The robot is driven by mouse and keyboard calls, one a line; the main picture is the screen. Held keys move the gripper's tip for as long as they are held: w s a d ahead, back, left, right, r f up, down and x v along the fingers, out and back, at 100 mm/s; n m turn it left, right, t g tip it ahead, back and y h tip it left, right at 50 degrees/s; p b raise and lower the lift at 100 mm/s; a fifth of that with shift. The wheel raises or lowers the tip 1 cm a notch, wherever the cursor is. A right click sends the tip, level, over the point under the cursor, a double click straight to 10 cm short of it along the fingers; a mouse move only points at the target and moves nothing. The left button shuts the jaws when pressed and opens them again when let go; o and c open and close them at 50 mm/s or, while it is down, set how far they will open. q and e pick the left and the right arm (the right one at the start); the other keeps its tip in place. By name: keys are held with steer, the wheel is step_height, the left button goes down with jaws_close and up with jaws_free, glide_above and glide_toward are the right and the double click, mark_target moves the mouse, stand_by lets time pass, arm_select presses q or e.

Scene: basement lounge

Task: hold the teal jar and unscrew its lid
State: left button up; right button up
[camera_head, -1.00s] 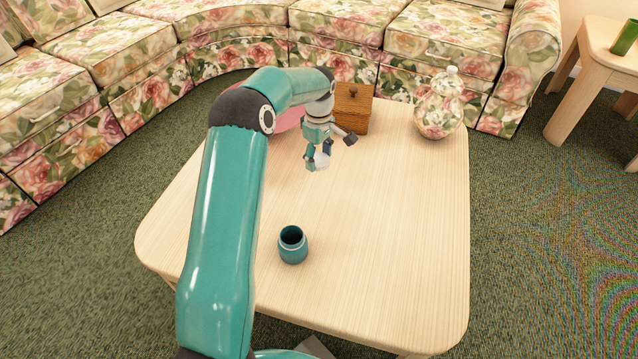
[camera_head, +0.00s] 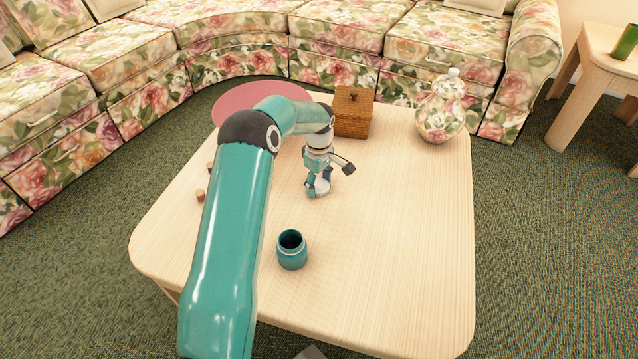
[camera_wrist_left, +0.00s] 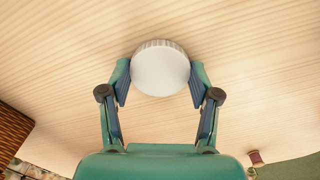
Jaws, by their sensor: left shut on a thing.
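The teal jar (camera_head: 291,250) stands upright and open on the table, its dark mouth facing up. My left gripper (camera_head: 319,187) is beyond the jar, pointing down close to the tabletop. It is shut on the white round lid (camera_wrist_left: 160,70), which has a ridged edge. The lid also shows in the head view (camera_head: 321,187), low between the fingers. I cannot tell whether the lid touches the table. The lid is apart from the jar. My right gripper is not in view.
The pale wooden table (camera_head: 400,240) is clear on its right side. A wooden box (camera_head: 354,114), a floral jar (camera_head: 439,110) and a pink round mat (camera_head: 240,105) are at the back. Small brown pieces (camera_head: 200,195) lie at the left edge. A floral sofa (camera_head: 240,70) stands behind.

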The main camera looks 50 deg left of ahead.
arm_select(q)
steer(key=shift+f, duration=0.15)
steer(key=o, duration=1.3)
